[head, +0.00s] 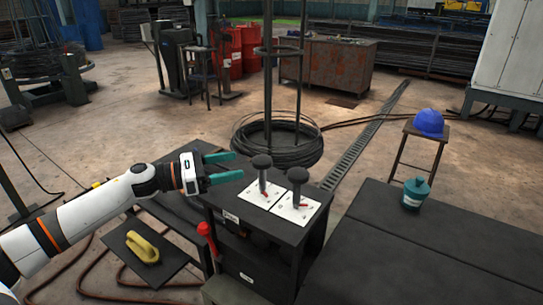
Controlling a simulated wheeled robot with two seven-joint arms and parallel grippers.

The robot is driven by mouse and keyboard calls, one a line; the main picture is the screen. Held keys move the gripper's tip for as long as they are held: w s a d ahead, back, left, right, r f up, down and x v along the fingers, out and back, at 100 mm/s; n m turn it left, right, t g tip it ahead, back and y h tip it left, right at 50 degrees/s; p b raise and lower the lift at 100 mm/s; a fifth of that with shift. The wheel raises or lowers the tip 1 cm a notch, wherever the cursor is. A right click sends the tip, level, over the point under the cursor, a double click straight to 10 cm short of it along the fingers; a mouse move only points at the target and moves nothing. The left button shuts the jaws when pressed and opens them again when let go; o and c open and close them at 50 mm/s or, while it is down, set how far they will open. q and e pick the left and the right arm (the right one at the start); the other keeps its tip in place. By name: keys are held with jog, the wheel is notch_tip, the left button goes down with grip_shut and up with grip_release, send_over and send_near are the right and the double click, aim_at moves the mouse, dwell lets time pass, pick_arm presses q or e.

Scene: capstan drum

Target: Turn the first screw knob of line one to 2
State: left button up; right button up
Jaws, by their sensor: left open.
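Two black screw knobs stand upright side by side on white dial plates on top of a dark stand (270,232). The left knob (262,170) is on the left plate (259,194); the right knob (297,184) is on the right plate (296,208). Each plate has small red marks, too small to read. My left gripper (226,167) is open and empty, its green fingers pointing right, just left of the left knob. I cannot tell whether a finger touches it. My right gripper is not in view.
A red-handled lever (206,234) is at the stand's left front. A yellow object (142,247) lies on a low dark board at left. A dark table (420,245) with a teal pot (415,192) fills the right. A blue helmet (428,122) sits on a stool behind.

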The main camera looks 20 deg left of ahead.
aim_at(269, 157)
pick_arm(q)
jog(key=p+x, duration=0.3)
jog(key=x, duration=0.6)
jog(key=shift+d+r, duration=0.1)
jog(key=shift+w+d, duration=0.4)
jog(key=shift+d, duration=0.05)
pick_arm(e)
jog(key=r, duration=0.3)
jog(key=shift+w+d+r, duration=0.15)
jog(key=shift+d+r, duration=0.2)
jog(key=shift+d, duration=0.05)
pick_arm(q)
jog(key=c, duration=1)
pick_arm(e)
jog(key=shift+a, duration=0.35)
pick_arm(q)
jog(key=shift+p, duration=0.3)
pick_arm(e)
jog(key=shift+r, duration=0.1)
